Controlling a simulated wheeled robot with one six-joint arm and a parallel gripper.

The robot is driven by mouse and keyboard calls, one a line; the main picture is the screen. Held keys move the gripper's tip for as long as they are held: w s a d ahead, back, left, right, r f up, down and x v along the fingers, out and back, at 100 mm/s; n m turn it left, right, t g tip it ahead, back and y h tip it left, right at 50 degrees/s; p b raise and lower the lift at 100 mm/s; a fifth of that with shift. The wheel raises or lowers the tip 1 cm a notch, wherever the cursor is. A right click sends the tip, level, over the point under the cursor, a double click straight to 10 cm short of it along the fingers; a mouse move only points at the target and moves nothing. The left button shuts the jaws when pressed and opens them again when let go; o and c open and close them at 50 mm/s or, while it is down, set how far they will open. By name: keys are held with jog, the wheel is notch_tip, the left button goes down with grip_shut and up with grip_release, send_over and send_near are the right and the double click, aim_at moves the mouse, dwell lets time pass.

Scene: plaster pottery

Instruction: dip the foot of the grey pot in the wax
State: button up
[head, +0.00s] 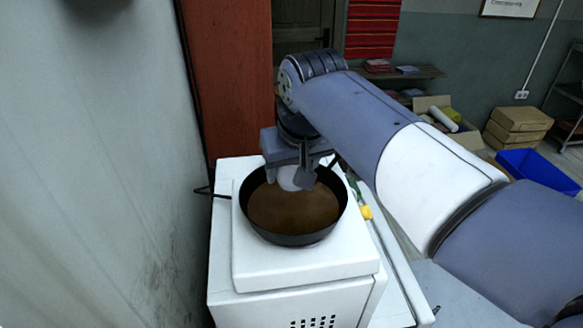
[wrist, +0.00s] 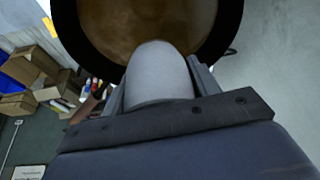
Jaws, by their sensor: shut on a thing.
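My gripper (head: 291,179) is shut on the grey pot (head: 290,177), holding it over the back part of the black pan in the head view. The grey pot also shows in the wrist view (wrist: 159,75), between the two fingers, as a pale rounded shape. The pan (head: 287,238) holds brown wax (head: 293,212) and stands on a white unit. The pot's lower end is partly hidden by the fingers in the head view, and I cannot tell whether its foot touches the wax.
The white unit (head: 301,266) stands close to a pale wall (head: 90,170) on the left. A red-brown post (head: 231,80) rises behind it. Cardboard boxes (head: 518,119) and a blue bin (head: 537,169) lie on the floor at the far right.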

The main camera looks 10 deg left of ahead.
notch_tip(320, 180, up, 3)
jog(key=shift+f+p, duration=0.2)
jog(key=shift+p, duration=0.6)
jog(key=shift+r, duration=1.2)
jog(key=shift+s, duration=0.1)
